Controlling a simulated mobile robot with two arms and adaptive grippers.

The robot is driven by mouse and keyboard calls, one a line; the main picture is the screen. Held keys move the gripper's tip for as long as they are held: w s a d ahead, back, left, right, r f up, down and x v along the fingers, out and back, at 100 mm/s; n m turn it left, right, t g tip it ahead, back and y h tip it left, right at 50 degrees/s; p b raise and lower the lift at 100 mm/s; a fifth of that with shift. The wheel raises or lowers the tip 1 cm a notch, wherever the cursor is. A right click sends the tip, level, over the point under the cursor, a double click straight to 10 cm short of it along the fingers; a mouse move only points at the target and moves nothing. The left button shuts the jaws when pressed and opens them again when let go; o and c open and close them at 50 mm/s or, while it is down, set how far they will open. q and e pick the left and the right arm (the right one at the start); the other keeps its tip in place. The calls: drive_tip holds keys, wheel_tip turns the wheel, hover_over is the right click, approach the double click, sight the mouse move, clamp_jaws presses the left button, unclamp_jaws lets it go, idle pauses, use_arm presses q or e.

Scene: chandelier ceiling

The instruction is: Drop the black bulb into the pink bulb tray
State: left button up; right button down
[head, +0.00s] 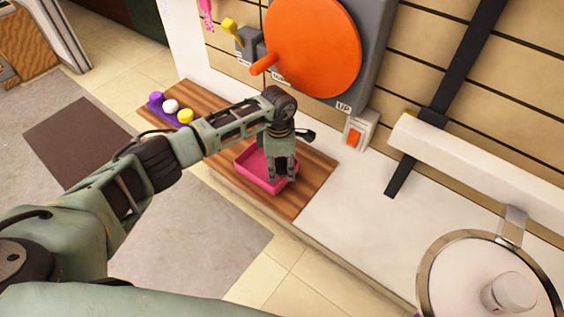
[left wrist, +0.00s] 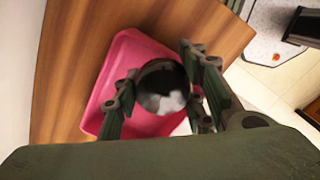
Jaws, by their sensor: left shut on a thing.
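The pink bulb tray (head: 246,163) lies on a wooden board; it also shows in the left wrist view (left wrist: 125,52). My left gripper (head: 283,178) points down over the tray. It is shut on the black bulb (left wrist: 160,84), a dark round thing with a shiny grey end, held between the fingers. In the head view the black bulb (head: 281,167) shows as a dark shape between the fingers, in front of the tray's right part. I cannot tell exactly how high it is above the tray floor. My right gripper is not in view.
A purple holder (head: 177,117) with purple, white and yellow bulbs stands on the board's left end. Behind are a large orange disc (head: 312,45) with a handle and an orange switch (head: 354,137). A round-lidded vessel (head: 490,285) stands at lower right. The white counter between is clear.

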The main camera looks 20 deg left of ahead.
use_arm(q)
drive_tip(key=shift+w+f, duration=0.1)
drive_tip(key=shift+w, duration=0.05)
drive_tip(key=shift+f+b, duration=0.5)
drive_tip(key=shift+b, duration=0.15)
drive_tip(key=o, duration=1.2)
drive_tip(key=shift+c, duration=0.2)
drive_tip(key=shift+r, duration=0.15)
